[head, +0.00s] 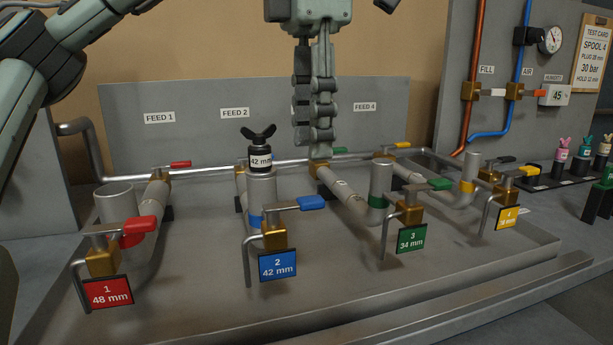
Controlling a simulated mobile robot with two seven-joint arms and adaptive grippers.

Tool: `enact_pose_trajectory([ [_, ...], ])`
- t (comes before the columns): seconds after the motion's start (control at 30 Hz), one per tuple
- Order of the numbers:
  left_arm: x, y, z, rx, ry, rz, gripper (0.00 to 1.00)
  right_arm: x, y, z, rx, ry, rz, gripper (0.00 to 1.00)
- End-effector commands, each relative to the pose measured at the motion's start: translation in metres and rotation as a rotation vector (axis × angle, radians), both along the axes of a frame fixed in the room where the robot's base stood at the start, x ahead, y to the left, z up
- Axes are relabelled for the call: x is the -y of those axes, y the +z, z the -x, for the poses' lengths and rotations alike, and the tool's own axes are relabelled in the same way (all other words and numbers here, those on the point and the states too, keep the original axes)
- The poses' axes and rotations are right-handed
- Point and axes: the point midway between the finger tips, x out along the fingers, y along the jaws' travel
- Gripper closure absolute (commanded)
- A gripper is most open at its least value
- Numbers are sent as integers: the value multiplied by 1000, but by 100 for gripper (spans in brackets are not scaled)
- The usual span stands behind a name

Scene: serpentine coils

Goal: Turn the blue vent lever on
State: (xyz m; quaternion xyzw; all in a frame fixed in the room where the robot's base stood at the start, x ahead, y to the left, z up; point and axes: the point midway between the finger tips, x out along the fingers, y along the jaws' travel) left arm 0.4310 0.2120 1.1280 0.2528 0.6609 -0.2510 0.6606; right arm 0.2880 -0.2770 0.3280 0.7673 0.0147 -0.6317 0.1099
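The blue vent lever (311,203) sits on a brass valve (274,234) at the second pipe and points right. A blue sign (277,265) reading "2 42 mm" stands in front. A black plug (260,156) marked "42 mm", with wing handles, sits upright on top of that blue-banded pipe (262,188). My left gripper (314,148) hangs fingers-down from the top, above and behind the lever in the picture, apart from it. Its fingers are seen edge-on and overlap, so its opening is unclear. Nothing shows in it. My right gripper is not in view.
Similar valves have a red lever (141,224) at left, and green (427,184) and yellow (518,171) levers at right. Rear feed levers and upright pipes stand close behind. The grey tray (350,280) is bare in front. Several small plugs stand at far right.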

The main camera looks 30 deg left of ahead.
Motion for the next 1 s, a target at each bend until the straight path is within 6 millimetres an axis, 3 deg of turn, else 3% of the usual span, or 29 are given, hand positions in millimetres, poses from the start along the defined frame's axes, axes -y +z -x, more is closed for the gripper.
enact_pose_trajectory([
  [0.2, 0, -35, 0, -6, -1, 2, 60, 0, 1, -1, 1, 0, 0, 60],
  [0.4, 0, -57, 0, -3, -1, 2, 60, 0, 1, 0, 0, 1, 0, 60],
  [0.83, 0, -66, 0, 0, 1, 3, 60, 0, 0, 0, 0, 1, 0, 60],
  [1.0, 0, -65, 0, 0, 1, 3, 80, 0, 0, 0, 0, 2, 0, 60],
])
